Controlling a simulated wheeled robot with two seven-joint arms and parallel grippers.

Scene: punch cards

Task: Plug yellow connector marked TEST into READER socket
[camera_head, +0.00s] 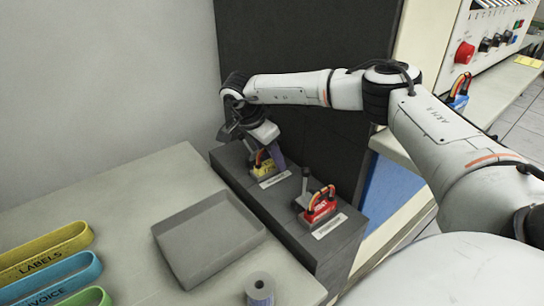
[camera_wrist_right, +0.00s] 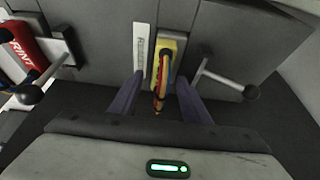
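The yellow connector (camera_head: 262,165), with a loop of coloured wires, sits at the far socket of the dark grey block; its own marking cannot be read. It also shows in the wrist view (camera_wrist_right: 180,42), beside a white label (camera_wrist_right: 140,48) whose text looks like READER. How deep it sits is hidden. My right gripper (camera_wrist_right: 160,82) is at the connector, its two fingers apart on either side of the wires and lower body. A gap shows on the left side, so the fingers look open. My left gripper is not in view.
A red connector (camera_head: 320,207) marked PRINT stands in the nearer socket. Each socket has a ball-topped lever; one lever (camera_wrist_right: 228,84) is close to my right finger. A grey tray (camera_head: 208,238) lies on the left table. A blue connector (camera_head: 458,98) stands by the control panel.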

